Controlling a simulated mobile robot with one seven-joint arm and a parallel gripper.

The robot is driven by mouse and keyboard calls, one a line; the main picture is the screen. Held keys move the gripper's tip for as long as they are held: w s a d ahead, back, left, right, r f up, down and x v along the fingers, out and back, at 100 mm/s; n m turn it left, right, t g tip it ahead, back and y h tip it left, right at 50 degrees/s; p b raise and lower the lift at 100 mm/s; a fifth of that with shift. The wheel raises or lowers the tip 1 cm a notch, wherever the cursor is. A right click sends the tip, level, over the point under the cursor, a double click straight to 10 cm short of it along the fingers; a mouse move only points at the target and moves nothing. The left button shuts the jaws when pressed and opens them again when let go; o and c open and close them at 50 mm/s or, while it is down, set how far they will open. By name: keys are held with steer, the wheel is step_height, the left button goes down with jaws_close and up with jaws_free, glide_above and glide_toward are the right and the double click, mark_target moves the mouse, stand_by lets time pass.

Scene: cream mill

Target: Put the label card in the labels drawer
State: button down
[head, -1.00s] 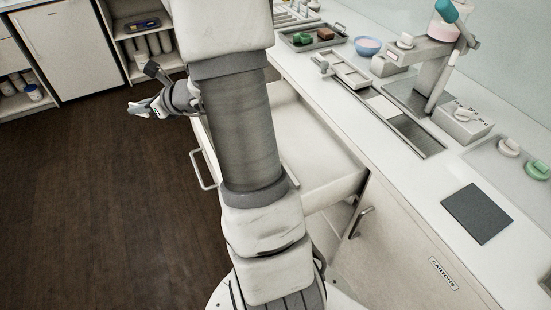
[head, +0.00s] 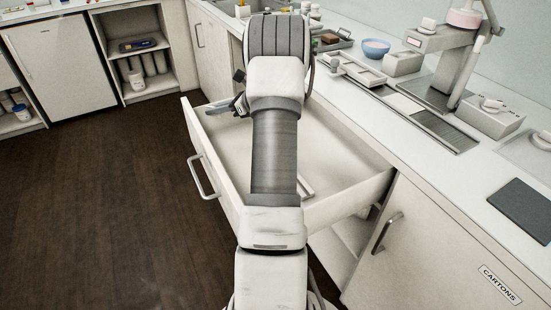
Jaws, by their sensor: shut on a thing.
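An open drawer (head: 340,170) juts out from under the counter, its bar handle (head: 203,177) on the front panel. No label on its front can be read from here. My gripper (head: 238,106) is small in the head view, over the drawer's far left part near the front panel's top edge. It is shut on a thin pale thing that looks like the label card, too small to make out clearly. My arm hides the middle of the drawer. A slim pale shape shows beside the arm inside the drawer, partly hidden.
The counter at right holds a blue bowl (head: 375,48), a press-like machine (head: 455,55) and a dark mat (head: 524,210). A cabinet marked CARTONS (head: 498,283) is shut below. Open shelves (head: 143,65) stand at the back. The floor at left is clear.

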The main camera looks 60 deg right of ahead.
mark_target(221, 142)
step_height(221, 142, down, 10)
steer(key=b, duration=0.3)
steer(key=shift+f, duration=0.15)
steer(key=c, duration=1)
jaws_free()
